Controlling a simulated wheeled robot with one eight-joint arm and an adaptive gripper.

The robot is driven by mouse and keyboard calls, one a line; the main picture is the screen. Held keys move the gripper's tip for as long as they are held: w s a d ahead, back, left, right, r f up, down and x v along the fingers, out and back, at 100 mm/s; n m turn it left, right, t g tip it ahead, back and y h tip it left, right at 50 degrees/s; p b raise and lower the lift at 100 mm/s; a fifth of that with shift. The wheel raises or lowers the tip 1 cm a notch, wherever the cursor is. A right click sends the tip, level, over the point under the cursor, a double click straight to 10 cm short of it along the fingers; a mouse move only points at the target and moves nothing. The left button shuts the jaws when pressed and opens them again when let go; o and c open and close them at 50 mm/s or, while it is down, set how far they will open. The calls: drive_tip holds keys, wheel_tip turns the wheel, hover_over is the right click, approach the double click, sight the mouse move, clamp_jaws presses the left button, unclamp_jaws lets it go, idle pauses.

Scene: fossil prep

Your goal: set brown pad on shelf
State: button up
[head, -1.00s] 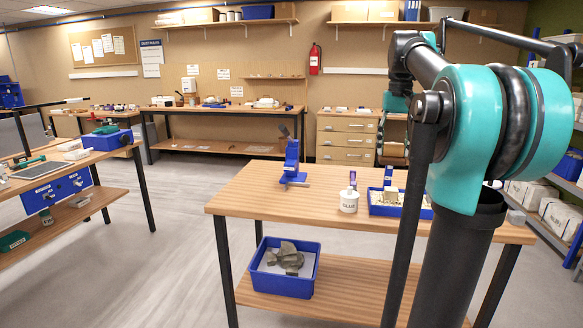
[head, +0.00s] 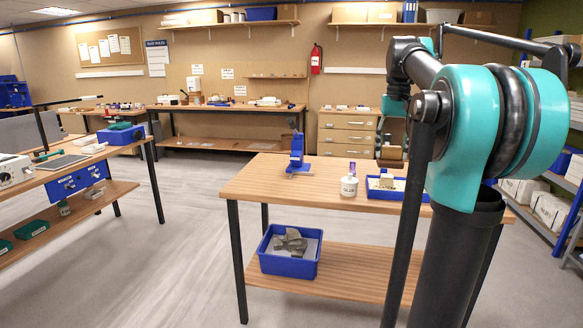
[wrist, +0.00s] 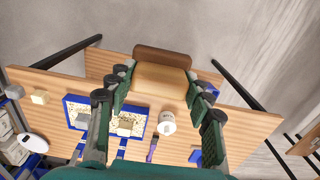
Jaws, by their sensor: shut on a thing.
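In the wrist view, the brown pad (wrist: 158,80) sits between the fingers of my gripper (wrist: 160,92), which is shut on it. The pad has a lighter brown face and a darker brown far edge. It is held above the wooden table, whose top shows below it. The table's wooden lower shelf (head: 350,272) carries a blue bin. Wooden wall shelves (head: 232,25) hold boxes at the back.
The table (head: 260,176) bears a blue stand (head: 297,155), a glue jar (head: 349,187) and a blue tray (head: 410,196). The blue bin (head: 288,265) holds grey pieces; shelf room right of it is bare. A white-stocked rack (head: 545,235) stands at right. Floor between the left bench and table is clear.

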drive_tip(key=w+a+f, duration=0.2)
drive_tip(key=w+f, duration=0.1)
drive_tip(key=f, duration=0.5)
drive_tip(key=w+a+f+n, duration=0.1)
drive_tip(key=w+a+f, duration=0.1)
drive_tip(key=f, duration=0.5)
drive_tip(key=w+a+f, duration=0.2)
drive_tip(key=w+f, duration=0.1)
drive_tip(key=f, duration=0.5)
drive_tip(key=s+a+f, duration=0.2)
drive_tip(key=f, duration=1)
drive_tip(key=s+a+f+n, duration=0.1)
drive_tip(key=s+a+f, duration=0.1)
drive_tip(key=f, duration=1.1)
drive_tip(key=shift+f, duration=0.25)
